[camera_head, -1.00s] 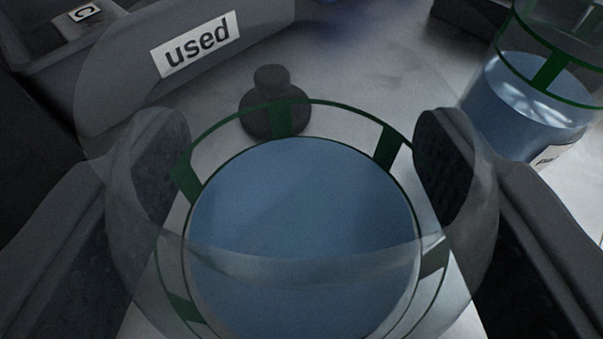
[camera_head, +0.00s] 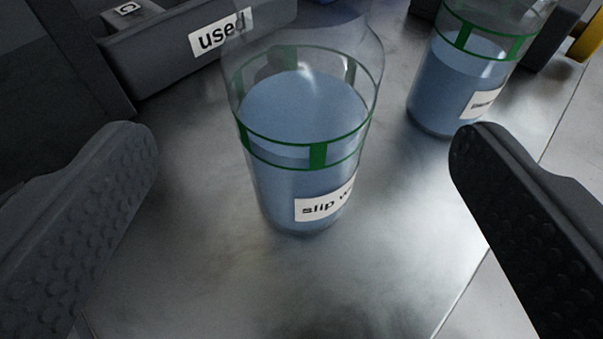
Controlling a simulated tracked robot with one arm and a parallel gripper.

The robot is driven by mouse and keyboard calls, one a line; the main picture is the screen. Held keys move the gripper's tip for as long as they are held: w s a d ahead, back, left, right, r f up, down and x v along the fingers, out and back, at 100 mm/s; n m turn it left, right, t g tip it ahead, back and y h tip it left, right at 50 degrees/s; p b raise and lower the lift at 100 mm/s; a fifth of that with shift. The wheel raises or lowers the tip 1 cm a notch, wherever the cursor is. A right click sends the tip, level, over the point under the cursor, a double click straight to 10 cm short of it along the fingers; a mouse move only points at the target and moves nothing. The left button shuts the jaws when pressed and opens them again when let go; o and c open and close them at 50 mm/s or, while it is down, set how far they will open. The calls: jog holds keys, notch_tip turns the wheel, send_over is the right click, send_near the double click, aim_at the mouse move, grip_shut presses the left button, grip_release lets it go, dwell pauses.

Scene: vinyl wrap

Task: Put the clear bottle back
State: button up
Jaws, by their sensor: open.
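A clear bottle (camera_head: 290,185) with blue liquid, green bands and a white label reading "slip" stands upright on the grey metal surface, a little above the picture's middle. My gripper (camera_head: 305,145) is open, with one dark studded finger at the left and one at the right. The bottle stands beyond the fingers, apart from both, and nothing is between the pads. A second clear bottle (camera_head: 440,95) with blue liquid and green bands stands upright at the upper right, its label partly turned away.
A grey bin (camera_head: 150,60) labelled "used" is at the upper left. A dark knob-like thing shows dimly through the bottle's upper part. Dark grey and yellow items (camera_head: 587,42) are at the far right. The metal surface (camera_head: 270,290) in front of the bottle is clear.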

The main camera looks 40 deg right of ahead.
jog(key=shift+v, duration=1.85)
jog(key=w+a+r+n+t+y, duration=0.25)
jog(key=w+a+r+y, duration=0.3)
jog(key=a+r, duration=0.55)
jog(key=s+a+r+n+t+y, duration=0.1)
jog(key=a+r+y, duration=0.1)
jog(key=r, duration=0.7)
jog(key=a+r+n+t+y, duration=0.1)
jog(key=a+r+y, duration=0.1)
jog(key=r, duration=0.7)
jog(key=s+d+r+n, duration=0.3)
jog(key=s+r+n, duration=0.1)
jog(key=s+r, duration=1.4)
notch_tip(320, 180, up, 4)
jog(key=shift+f, duration=0.2)
jog(key=shift+s+y, duration=0.1)
jog(key=shift+y, duration=0.15)
